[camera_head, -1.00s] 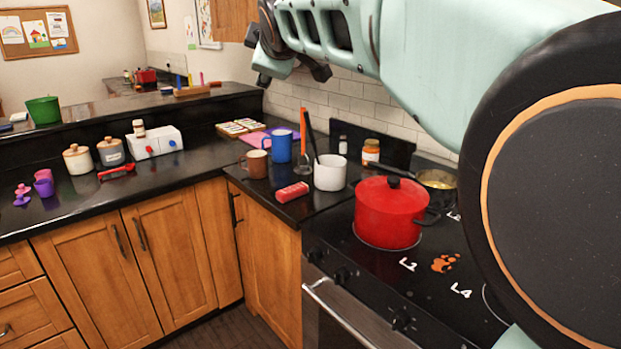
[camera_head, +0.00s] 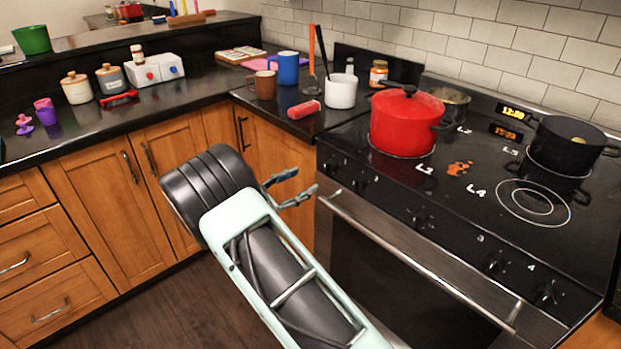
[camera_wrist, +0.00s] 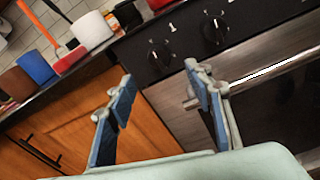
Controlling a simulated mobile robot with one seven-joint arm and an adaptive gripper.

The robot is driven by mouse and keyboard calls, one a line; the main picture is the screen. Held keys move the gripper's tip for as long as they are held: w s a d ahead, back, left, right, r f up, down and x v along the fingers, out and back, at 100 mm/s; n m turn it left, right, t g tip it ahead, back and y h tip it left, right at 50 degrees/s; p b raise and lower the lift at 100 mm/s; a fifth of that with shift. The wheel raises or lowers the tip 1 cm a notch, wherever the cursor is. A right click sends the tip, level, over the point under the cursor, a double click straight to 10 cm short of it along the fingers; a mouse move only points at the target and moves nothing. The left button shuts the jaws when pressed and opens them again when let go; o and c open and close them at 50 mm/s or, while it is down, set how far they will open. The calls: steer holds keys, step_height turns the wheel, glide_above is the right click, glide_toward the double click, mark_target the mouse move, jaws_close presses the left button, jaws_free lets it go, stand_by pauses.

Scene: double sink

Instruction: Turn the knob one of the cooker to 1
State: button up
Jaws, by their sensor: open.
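The cooker (camera_head: 460,200) has a black front panel with a row of knobs. The knob's setting is too small to read. My gripper (camera_head: 292,187) is open and empty, left of the panel and apart from it. Its two blue fingers also show in the wrist view (camera_wrist: 160,76), below the left knob.
The oven handle (camera_head: 420,258) sticks out below the knobs. A red pot (camera_head: 404,123) and a black pot (camera_head: 568,146) stand on the hob. A white cup (camera_head: 341,91) and a red block (camera_head: 304,110) are on the counter left of it. Wooden cabinets (camera_head: 100,205) are behind my arm.

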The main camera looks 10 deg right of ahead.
mark_target(325, 171)
steer(key=shift+n+t, duration=0.4)
steer(key=shift+t, duration=0.1)
steer(key=x, duration=0.3)
steer(key=f+x, duration=0.1)
steer(key=x, duration=0.6)
steer(key=shift+f, duration=0.25)
steer(key=shift+c, duration=0.5)
steer(key=c, duration=1.1)
steer(key=shift+o, duration=0.2)
steer(key=shift+b, duration=0.3)
